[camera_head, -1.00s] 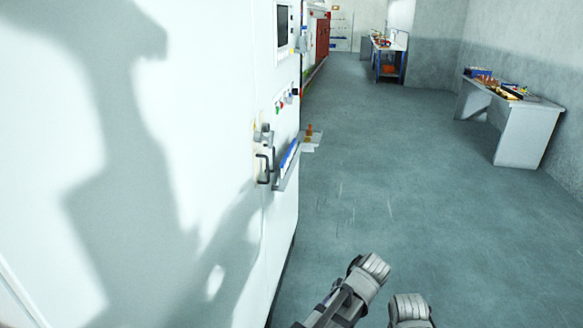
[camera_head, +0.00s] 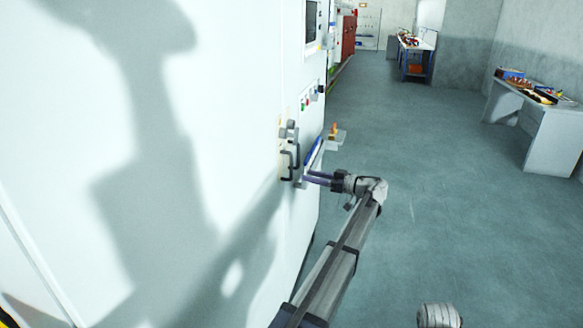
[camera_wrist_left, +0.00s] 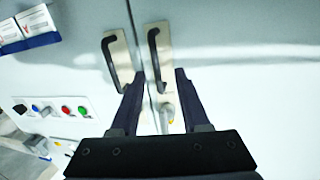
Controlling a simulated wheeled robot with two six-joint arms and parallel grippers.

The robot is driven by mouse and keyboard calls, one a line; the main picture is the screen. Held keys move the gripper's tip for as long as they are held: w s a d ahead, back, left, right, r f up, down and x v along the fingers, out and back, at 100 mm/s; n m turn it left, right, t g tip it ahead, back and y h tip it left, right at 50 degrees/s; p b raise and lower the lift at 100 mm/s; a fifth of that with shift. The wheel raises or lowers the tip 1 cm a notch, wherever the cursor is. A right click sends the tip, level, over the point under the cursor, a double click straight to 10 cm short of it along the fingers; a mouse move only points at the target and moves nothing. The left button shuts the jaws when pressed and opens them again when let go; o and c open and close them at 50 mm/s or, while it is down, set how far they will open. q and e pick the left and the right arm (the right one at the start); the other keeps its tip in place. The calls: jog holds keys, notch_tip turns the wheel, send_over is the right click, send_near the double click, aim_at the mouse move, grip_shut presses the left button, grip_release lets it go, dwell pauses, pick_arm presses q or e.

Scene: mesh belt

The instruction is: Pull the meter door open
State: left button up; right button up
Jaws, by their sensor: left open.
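The large white cabinet (camera_head: 225,90) fills the left of the head view, its door face looking flush. Two dark handles on pale plates sit at its edge; one handle (camera_head: 287,163) shows in the head view. In the left wrist view the left handle (camera_wrist_left: 111,62) and the right handle (camera_wrist_left: 155,60) flank a narrow door seam. Which one belongs to the meter door I cannot tell. My left gripper (camera_head: 307,180) is open close to the handles; in the wrist view its fingers (camera_wrist_left: 160,75) spread around the lower part of the right handle, apparently empty. My right gripper is out of view.
A silver lock (camera_wrist_left: 167,113) sits below the right handle. A button panel (camera_wrist_left: 55,108) and a blue-edged holder (camera_wrist_left: 37,25) are on the cabinet. The floor right of the cabinet is clear up to a grey table (camera_head: 550,130).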

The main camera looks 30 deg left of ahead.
aim_at(291, 177)
pick_arm(q)
jog(key=shift+n+y, duration=0.3)
jog(key=shift+n, duration=0.1)
jog(key=shift+w+a+r, duration=0.1)
jog(key=shift+a+r, duration=0.1)
jog(key=shift+a, duration=1.3)
jog(key=shift+w+a+r, duration=0.15)
jog(key=shift+a+r, duration=0.1)
jog(key=shift+a, duration=1.2)
jog(key=shift+w+a+r, duration=0.1)
jog(key=shift+a+r, duration=0.1)
jog(key=shift+a, duration=1.3)
jog(key=shift+c, duration=0.2)
grip_shut()
